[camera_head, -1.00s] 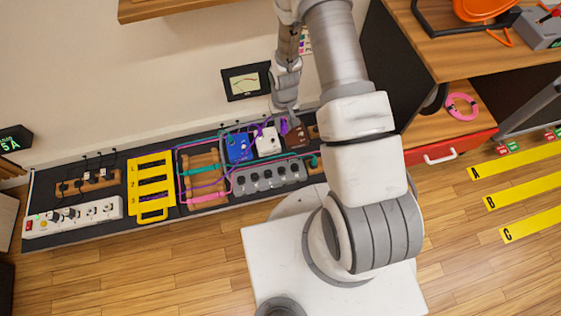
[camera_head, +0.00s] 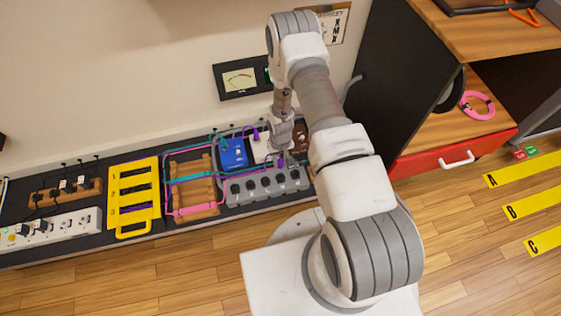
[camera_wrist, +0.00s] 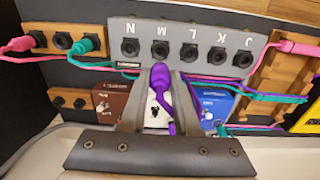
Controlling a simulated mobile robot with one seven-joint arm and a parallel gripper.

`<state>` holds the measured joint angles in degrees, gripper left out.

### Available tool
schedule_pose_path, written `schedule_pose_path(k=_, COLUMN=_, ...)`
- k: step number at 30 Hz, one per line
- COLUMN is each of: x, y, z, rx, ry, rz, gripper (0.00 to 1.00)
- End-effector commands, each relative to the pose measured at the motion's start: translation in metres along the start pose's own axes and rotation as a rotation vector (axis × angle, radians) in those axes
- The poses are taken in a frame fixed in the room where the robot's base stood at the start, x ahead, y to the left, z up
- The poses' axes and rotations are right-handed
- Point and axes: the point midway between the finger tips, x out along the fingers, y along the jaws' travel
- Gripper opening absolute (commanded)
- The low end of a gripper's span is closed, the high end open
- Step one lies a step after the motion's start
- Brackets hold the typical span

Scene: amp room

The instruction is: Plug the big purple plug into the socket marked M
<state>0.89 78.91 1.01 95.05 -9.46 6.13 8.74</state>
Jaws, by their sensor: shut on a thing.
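The big purple plug (camera_wrist: 160,76) is held between the fingertips of my gripper (camera_wrist: 159,88) in the wrist view, its cable trailing back along the right finger. The grey socket panel (camera_wrist: 200,29) lies just ahead, its letters upside down and running N, M, L, K, J from left to right. The socket marked M (camera_wrist: 160,50) is almost straight ahead of the plug, which appears apart from it. In the head view, my gripper (camera_head: 284,158) is over the back right of the panel (camera_head: 262,199). The plug's tip is hard to see there.
A blue pedal (camera_wrist: 219,104), a white pedal (camera_head: 259,148) and a brown pedal (camera_wrist: 110,103) stand behind the panel. A wooden block (camera_wrist: 36,36) with pink and teal plugs is beside it. Teal, pink and purple cables cross a wooden rack (camera_head: 194,183). A yellow rack (camera_head: 133,190) stands further left.

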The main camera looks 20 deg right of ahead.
Motion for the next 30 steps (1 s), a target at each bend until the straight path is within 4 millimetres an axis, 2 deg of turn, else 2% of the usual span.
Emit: schedule_pose_path(k=30, x=0.051, y=0.000, z=0.000, rx=0.000, ry=0.000, rz=0.000, gripper=0.00)
